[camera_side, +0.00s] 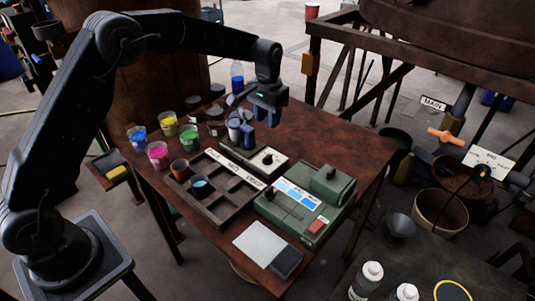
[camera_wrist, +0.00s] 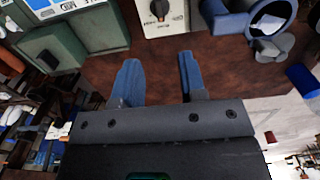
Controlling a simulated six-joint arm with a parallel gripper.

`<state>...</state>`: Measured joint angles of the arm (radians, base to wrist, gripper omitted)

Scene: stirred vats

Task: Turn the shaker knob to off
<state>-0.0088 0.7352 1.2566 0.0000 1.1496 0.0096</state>
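The shaker knob (camera_wrist: 160,8) is a small dark knob with an orange mark, on a cream panel, cut by the top edge of the wrist view. In the side view the shaker knob (camera_side: 268,158) is a dark spot on a pale plate on the table. Its setting is too small to read. My gripper (camera_side: 265,118) has blue fingers and hangs above the table, behind and above the knob plate. In the wrist view my gripper (camera_wrist: 158,65) has its two fingers apart with nothing between them, and they are clear of the knob.
A blue holder with a white cup (camera_side: 235,128) stands close left of my gripper. A green device (camera_side: 305,205) stands right of the knob plate. A dark compartment tray (camera_side: 215,190) and several paint cups, one yellow (camera_side: 168,122), stand left. The table's right back is clear.

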